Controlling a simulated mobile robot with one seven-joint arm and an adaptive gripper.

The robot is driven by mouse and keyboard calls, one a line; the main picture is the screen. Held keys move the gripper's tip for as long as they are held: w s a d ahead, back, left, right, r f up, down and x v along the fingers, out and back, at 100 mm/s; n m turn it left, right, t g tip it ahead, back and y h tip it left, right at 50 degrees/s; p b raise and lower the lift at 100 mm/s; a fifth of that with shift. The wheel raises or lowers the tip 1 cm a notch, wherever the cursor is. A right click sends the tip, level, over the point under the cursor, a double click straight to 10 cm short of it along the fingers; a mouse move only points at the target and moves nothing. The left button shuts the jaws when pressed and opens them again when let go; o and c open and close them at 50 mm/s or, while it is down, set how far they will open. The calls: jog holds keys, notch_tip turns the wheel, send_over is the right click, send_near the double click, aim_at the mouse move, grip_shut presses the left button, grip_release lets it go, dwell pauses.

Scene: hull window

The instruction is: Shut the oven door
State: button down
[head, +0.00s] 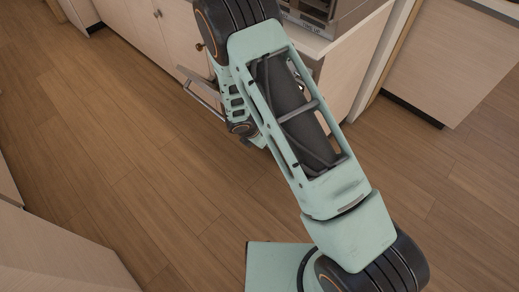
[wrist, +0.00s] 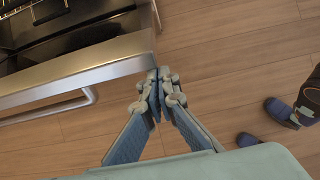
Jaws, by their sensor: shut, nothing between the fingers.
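The oven door shows at the left of the wrist view as a silver edge panel (wrist: 85,68) with a dark inner face above it. Its bar handle (wrist: 60,107) runs along the outer side. The door stands open. In the head view, a part of the door and handle (head: 203,93) juts out from the cabinet front, left of my arm. My gripper (wrist: 157,80) is shut and empty, its fingertips at the right end of the door's edge. I cannot tell whether they touch it. In the head view my arm hides most of the oven.
Light wood cabinets (head: 165,28) flank the oven, and a counter appliance (head: 318,12) stands at the top. Another cabinet (head: 445,60) is at the right. Open wooden floor (head: 130,140) lies left of the arm.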

jog(key=w+d+r+p, duration=0.4)
jog(key=w+d, duration=0.2)
jog(key=w, duration=0.1)
jog(key=w+d+r+p, duration=0.5)
jog(key=w+d, duration=0.1)
jog(key=w, duration=0.1)
jog(key=shift+w+d+p, duration=0.2)
jog(key=shift+w+p, duration=0.1)
jog(key=shift+f, duration=0.1)
